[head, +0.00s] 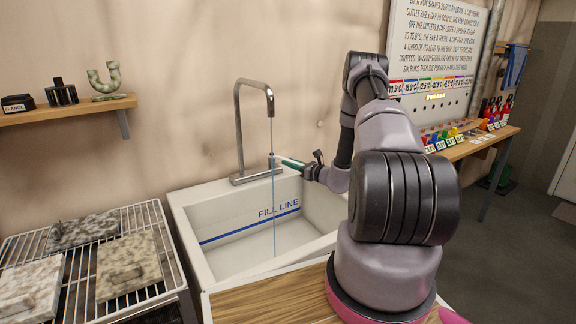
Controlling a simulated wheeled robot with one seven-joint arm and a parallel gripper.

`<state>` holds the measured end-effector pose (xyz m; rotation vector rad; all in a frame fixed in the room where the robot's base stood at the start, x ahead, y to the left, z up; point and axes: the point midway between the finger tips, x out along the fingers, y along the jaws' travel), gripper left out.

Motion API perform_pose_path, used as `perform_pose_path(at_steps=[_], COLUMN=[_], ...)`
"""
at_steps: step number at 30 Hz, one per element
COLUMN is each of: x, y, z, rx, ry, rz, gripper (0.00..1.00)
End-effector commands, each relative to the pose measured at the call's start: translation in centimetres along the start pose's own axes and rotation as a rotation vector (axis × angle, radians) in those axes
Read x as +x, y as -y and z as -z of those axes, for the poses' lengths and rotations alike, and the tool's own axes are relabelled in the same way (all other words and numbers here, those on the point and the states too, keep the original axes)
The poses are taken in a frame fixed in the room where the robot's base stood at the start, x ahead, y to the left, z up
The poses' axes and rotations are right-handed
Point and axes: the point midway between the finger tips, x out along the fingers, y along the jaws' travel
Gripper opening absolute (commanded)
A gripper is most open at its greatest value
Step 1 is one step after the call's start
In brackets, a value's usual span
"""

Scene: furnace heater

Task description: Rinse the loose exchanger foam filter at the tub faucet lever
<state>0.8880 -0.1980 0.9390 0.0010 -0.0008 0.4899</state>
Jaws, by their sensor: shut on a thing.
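The tub faucet (240,130) is a grey metal arch at the back of the white tub (185,222). A thin blue stream of water (274,215) falls from its spout into the tub. My gripper (277,160) reaches in from the right and is shut at the small dark faucet lever (272,158), beside the stream; the lever is mostly hidden by the fingertips. Several foam slabs lie on the wire rack at left: a dark grey one (85,230), a mottled beige one (128,265) and a pale one (30,285). I cannot tell which is the loose exchanger filter.
A wooden counter (270,306) borders the tub in front. A wall shelf (70,111) at upper left holds small parts. A bench (487,143) with coloured items stands at right under a text board (440,45). Open floor lies at far right.

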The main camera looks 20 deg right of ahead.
Motion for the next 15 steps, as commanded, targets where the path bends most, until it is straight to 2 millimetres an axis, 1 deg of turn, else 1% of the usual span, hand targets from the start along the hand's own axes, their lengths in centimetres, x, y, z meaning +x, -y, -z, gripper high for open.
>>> perform_pose_path(at_steps=[7,8,9,10,15], x=[-0.01,-0.01,-0.01,-0.01,0.0], y=[-0.04,-0.04,-0.04,-0.04,-0.03], z=[0.05,0.05,0.05,0.05,0.03], rx=[0.0,0.0,0.0,0.0,0.0], ry=[-0.002,-0.002,-0.002,-0.002,-0.002], rz=[-0.003,-0.003,-0.003,-0.002,-0.002], gripper=[0.0,0.29,0.44,0.55,0.55])
